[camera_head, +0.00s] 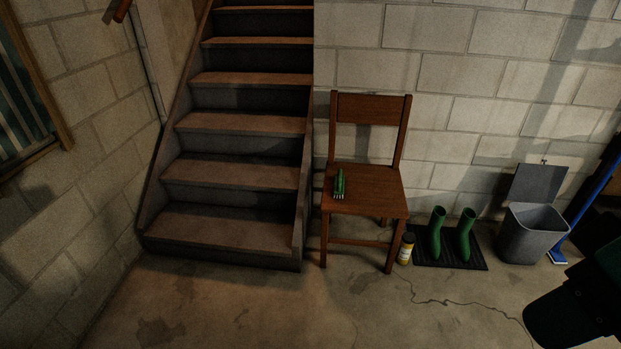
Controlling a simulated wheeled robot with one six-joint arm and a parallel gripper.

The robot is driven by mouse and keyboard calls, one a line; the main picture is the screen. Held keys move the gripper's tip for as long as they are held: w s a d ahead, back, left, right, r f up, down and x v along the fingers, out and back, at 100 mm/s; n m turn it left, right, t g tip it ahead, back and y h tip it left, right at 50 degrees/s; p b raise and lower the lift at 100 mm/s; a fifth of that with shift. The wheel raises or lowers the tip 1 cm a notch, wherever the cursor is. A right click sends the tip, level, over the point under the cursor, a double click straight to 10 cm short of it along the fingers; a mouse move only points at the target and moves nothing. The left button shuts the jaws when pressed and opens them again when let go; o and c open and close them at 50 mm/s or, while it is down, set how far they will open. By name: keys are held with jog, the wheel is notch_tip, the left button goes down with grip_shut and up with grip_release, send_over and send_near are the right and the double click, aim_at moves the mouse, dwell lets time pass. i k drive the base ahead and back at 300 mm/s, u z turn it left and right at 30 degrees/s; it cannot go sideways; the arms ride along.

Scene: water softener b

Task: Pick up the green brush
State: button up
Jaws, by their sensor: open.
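The green brush (339,184) lies on the seat of a brown wooden chair (378,190), left of the seat's middle. Its pale bristles show at the near end, and its long side runs roughly front to back. Nothing covers it. The chair stands upright against the block wall, right of the stairs.
Wooden stairs (235,171) rise at the left. Right of the chair stand a small yellow bottle (405,250), green boots (437,236) on a black mat (476,262), a grey bin (531,236) and a blue-handled broom (588,204). The floor before the chair is clear.

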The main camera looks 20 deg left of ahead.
aim_at(339, 179)
jog(key=u, duration=0.7)
jog(key=i, duration=1.6)
jog(key=u, duration=0.3)
jog(key=i, duration=0.85)
jog(key=z, duration=0.15)
